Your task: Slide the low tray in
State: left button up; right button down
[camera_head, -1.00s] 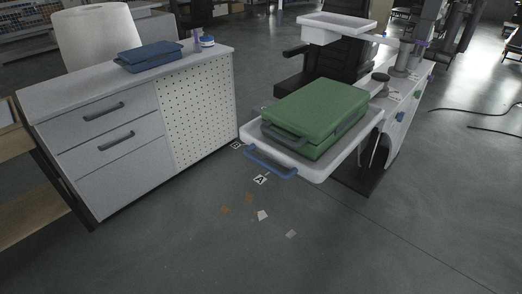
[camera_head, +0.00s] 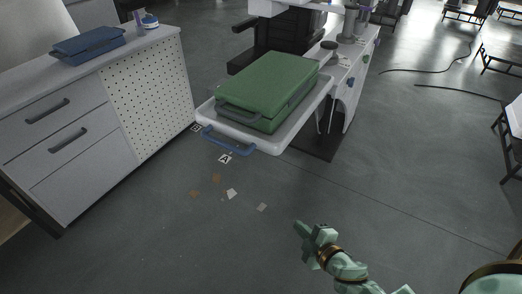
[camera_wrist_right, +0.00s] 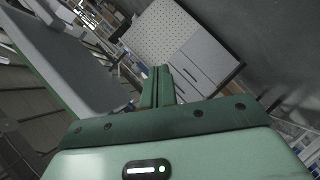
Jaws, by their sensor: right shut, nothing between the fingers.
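A green case (camera_head: 268,88) with a dark handle lies on the tray. My right gripper (camera_head: 301,228) is at the lower right of the head view, in front of the tray and well apart from it. Its fingers are shut and empty. In the right wrist view its fingers (camera_wrist_right: 160,88) point toward a cabinet with a perforated panel. My left gripper is not in view.
A grey drawer cabinet (camera_head: 70,145) with a perforated side (camera_head: 150,95) stands at the left, with a blue case (camera_head: 88,45) on top. A dark chair (camera_head: 280,38) is behind the tray. Floor markers and scraps lie before the tray. Cables (camera_head: 455,90) lie on the right floor.

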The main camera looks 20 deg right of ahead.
aim_at(253, 145)
jog(key=w+a+r+n+t+y, duration=0.2)
jog(key=a+r+n, duration=0.15)
jog(key=r, duration=0.65)
jog(key=w+a+r+n+t+y, duration=0.1)
jog(key=a+r+n+y, duration=0.3)
jog(key=r, duration=0.6)
jog(key=shift+n+h, duration=0.5)
jog(key=shift+n, duration=0.15)
jog(key=w, duration=0.7)
jog(key=w+d+f+b, duration=0.1)
jog(key=w, duration=0.3)
jog(key=shift+d+f, duration=0.1)
jog(key=shift+w+d, duration=0.3)
jog(key=shift+d, duration=0.05)
jog(key=shift+d, duration=0.1)
